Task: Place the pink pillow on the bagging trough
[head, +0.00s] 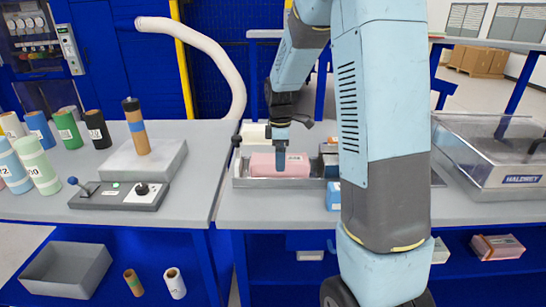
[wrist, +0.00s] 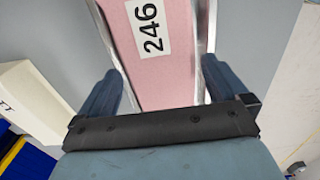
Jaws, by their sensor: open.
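The pink pillow (head: 262,164) lies lengthwise in the metal bagging trough (head: 240,182) on the middle bench. In the wrist view, the pillow (wrist: 165,75) has a white label reading 246 and lies between the trough's shiny side rails (wrist: 206,40). My gripper (head: 281,168) points down over the pillow in the head view. In the wrist view, the fingers of my gripper (wrist: 162,68) are spread apart, one toward each side of the pillow, with nothing clamped between them. I cannot tell whether the fingertips touch the pillow or trough.
A clear-lidded machine (head: 500,150) stands on the right. On the left bench are several rolls (head: 40,165), a grey block with an upright roll (head: 145,160) and a control box (head: 120,195). A blue item (head: 333,196) sits beside the trough. Bare bench lies in front of the trough.

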